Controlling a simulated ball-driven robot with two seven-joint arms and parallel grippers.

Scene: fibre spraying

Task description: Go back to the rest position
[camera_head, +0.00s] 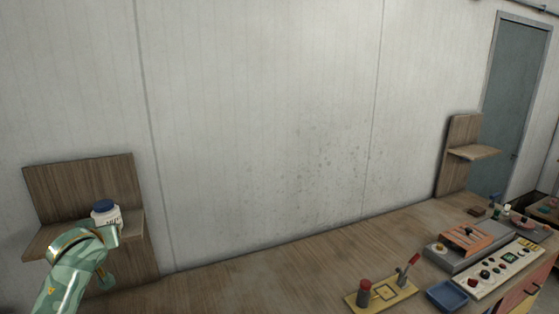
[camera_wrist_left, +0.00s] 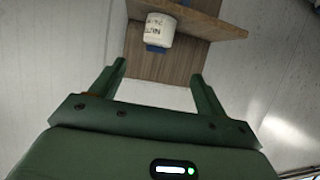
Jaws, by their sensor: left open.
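My left arm comes in from the lower left in the head view, in front of the left wooden shelf (camera_head: 80,190). A white jar with a blue lid (camera_head: 105,213) stands on that shelf, partly behind my arm. In the left wrist view my left gripper (camera_wrist_left: 158,78) is open, with its two green fingers apart and nothing between them. The white jar (camera_wrist_left: 159,30) is beyond the fingertips, apart from them, on the wooden shelf (camera_wrist_left: 215,25). My right gripper does not show in either view.
A wooden workbench (camera_head: 260,275) runs along the white wall. On its right are a yellow lever plate (camera_head: 382,293), a blue tray (camera_head: 447,295) and a control panel (camera_head: 490,272). A second wooden shelf (camera_head: 472,152) is on the wall near a grey door (camera_head: 515,100).

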